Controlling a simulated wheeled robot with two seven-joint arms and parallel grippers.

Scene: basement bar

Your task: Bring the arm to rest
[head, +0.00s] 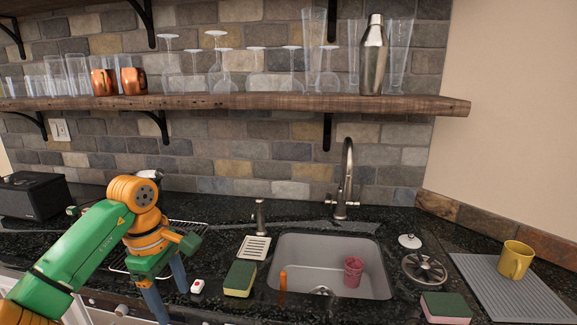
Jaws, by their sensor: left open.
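My left arm, green and orange, comes in from the lower left over the front of the dark counter (222,212). My left gripper (170,297) points down with its two grey-blue fingers apart. Nothing shows between the fingers. My right gripper is out of view.
A sink (318,243) with a pink cup (353,274) lies right of centre, below a tall faucet (346,182). A wire rack (190,228) is behind my left arm. A yellow mug (516,260) stands on a grey mat (500,289). A glassware shelf (250,102) hangs above.

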